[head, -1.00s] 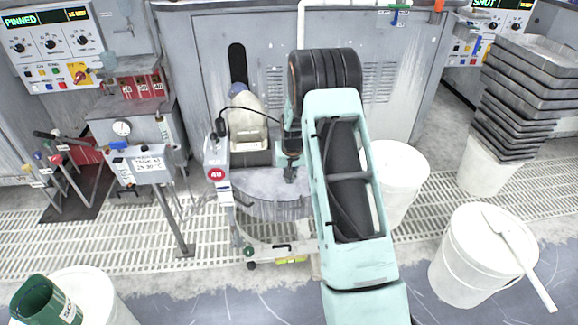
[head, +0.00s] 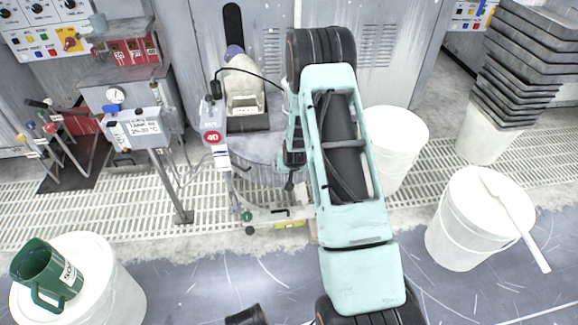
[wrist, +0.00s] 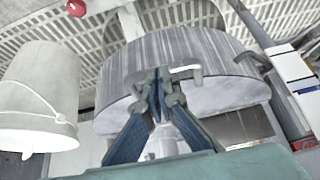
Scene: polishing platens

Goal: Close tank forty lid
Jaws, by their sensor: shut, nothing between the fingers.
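Tank forty (head: 262,172) is a grey, ribbed round tank at the middle of the head view, marked by a red 40 sign (head: 212,137) on a post at its left. Its flat grey lid surface (head: 245,148) is partly hidden by my arm, and I cannot tell how far the lid is open. In the wrist view the ribbed tank wall (wrist: 215,50) fills the middle, with a small grey handle (wrist: 187,71) on it. My gripper (wrist: 160,78) is shut and empty beside this handle; contact is unclear. My gripper (head: 290,187) also shows at the tank's front right.
White buckets stand right of the tank (head: 398,150) and at front right, where a paddle lies across one (head: 475,215). A green jug (head: 45,270) sits on a bucket at front left. A sign stand (head: 172,185) is left of the tank. Stacked trays (head: 515,85) stand far right.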

